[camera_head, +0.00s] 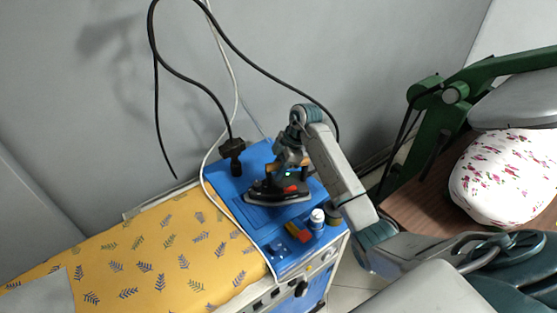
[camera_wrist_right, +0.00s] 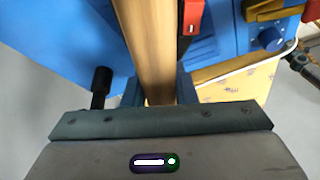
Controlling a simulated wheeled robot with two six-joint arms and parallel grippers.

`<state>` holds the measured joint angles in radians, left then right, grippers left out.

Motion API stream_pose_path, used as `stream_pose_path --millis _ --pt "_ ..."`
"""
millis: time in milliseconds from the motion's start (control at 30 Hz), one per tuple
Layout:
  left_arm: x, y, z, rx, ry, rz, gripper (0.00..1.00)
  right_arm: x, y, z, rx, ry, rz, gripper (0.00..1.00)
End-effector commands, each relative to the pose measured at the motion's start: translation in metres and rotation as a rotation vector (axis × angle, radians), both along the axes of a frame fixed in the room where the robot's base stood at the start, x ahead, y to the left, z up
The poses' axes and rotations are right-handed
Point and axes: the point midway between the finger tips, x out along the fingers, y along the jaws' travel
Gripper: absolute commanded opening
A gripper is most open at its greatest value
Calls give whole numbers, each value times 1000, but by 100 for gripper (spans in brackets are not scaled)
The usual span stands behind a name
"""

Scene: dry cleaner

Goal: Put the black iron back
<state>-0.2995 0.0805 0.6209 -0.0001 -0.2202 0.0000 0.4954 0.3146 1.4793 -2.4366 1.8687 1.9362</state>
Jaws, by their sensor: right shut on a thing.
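The black iron (camera_head: 277,194) is over the blue top (camera_head: 228,178) at the end of the ironing table. Its dark soleplate looks close to the blue surface; I cannot tell if it touches. My right gripper (camera_head: 288,166) comes down on the iron from above and is shut on its handle. In the right wrist view the brown handle (camera_wrist_right: 148,50) runs between the fingers, with a red part (camera_wrist_right: 191,15) of the iron beside it. My left gripper is not in view.
A yellow leaf-patterned ironing cover (camera_head: 165,250) lies left of the blue top. A white-capped bottle (camera_head: 317,217) and small coloured blocks (camera_head: 298,232) stand at the front. A black cable (camera_head: 195,82) hangs behind. A flowered press pad (camera_head: 505,178) is at right.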

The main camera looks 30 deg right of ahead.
Motion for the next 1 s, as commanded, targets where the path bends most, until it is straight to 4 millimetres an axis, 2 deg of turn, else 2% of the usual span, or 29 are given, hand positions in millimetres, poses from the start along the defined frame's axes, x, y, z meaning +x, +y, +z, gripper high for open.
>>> stream_pose_path --millis 200,233,333,733,867,967,1000 --pt "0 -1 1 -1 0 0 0 2 0 4 1 -10 2 0" --pt "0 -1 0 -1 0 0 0 0 0 -1 0 -1 0 27" --pt "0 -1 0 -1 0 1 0 0 0 -1 0 -1 0 47" --pt "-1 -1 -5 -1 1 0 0 1 -3 5 -1 -5 -1 47" --pt "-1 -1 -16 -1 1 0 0 -1 -11 21 -4 -7 0 47" --pt "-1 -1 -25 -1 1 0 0 -3 -19 40 -4 -8 0 47" --pt "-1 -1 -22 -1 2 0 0 -4 -22 52 -4 -6 -1 47"
